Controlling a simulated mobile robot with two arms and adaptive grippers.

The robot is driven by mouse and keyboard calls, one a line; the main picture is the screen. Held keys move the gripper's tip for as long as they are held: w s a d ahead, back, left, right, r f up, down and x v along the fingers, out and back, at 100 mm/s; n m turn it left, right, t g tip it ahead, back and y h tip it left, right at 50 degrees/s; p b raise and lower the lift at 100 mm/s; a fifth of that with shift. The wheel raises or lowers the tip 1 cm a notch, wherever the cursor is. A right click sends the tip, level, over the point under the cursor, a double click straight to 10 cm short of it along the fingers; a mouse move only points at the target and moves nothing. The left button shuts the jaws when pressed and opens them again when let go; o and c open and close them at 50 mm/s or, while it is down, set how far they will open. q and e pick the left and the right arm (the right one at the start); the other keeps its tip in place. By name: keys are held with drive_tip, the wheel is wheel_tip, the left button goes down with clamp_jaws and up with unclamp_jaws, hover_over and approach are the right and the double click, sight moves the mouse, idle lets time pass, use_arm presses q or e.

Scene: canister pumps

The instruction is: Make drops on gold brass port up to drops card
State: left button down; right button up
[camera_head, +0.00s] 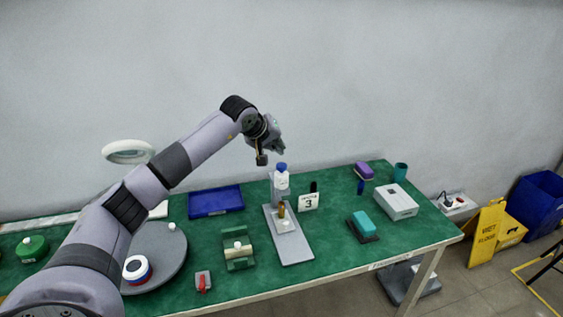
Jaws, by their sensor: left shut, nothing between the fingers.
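A gold brass port (281,210) stands upright on the grey base plate (290,246) of a pump stand. Above and behind it is a white canister with a blue top (281,179). A white card reading 3 (309,202) stands just right of the stand. Drops on the port are too small to tell. My left gripper (262,159) is shut and empty, pointing down above and slightly left of the blue top, apart from it. My right gripper is not in view.
A blue tray (215,201), a green cradle (238,251), a red-handled block (203,282) and a grey round plate (176,262) lie left of the stand. A white box (396,202) and teal block (363,223) lie right. The green table (335,260) is clear at front right.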

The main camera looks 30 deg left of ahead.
sight(279, 164)
use_arm(q)
drive_tip(key=shift+r+p, duration=0.8)
drive_tip(key=shift+r, duration=0.75)
